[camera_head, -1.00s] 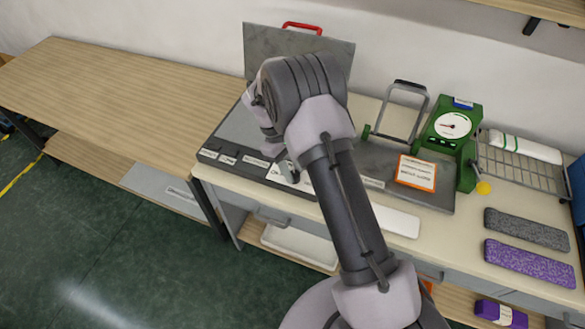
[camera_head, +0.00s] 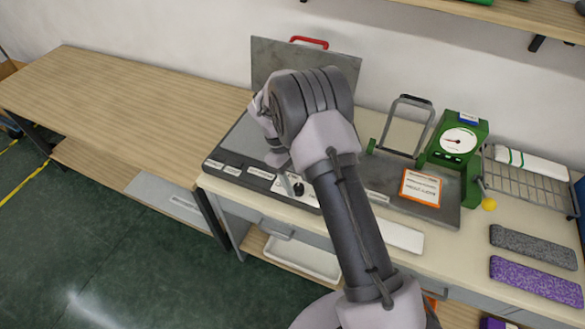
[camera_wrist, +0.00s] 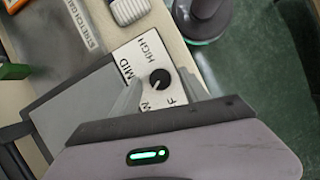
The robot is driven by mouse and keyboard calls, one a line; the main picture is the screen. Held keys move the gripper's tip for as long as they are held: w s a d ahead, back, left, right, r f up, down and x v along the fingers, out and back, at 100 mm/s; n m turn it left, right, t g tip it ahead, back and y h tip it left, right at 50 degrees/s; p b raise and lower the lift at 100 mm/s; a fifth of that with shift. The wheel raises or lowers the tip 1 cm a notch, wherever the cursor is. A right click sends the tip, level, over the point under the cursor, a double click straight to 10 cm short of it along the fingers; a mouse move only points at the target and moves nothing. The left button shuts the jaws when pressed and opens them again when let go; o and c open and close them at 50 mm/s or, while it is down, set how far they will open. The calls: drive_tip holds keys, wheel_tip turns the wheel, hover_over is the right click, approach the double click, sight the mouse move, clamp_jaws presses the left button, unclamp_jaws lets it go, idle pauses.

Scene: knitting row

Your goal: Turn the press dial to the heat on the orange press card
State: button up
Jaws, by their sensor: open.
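The black press dial (camera_head: 299,188) sits on the front edge strip of the grey heat press (camera_head: 234,144), whose lid stands raised. In the wrist view the dial (camera_wrist: 159,79) is on a white plate (camera_wrist: 143,55) lettered HIGH and MID, with two more labels partly hidden by my fingers. A small light mark shows on the knob's lower left; which label it points to is unclear. My gripper (camera_wrist: 158,92) is open, its fingers on either side of the dial; contact cannot be told. The orange-bordered press card (camera_head: 421,188) lies to the right, its text too small to read.
A green device with a round gauge (camera_head: 459,139) stands right of the card. A wire rack (camera_head: 525,181) and grey and purple knitted pieces (camera_head: 534,247) (camera_head: 536,281) lie at far right. The wooden table (camera_head: 120,95) at left is clear.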

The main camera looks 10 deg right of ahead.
drive_tip(key=p+v, duration=0.4)
drive_tip(key=v, duration=1.2)
drive_tip(key=shift+r+p, duration=0.35)
drive_tip(key=shift+r, duration=0.05)
drive_tip(key=shift+a, duration=0.15)
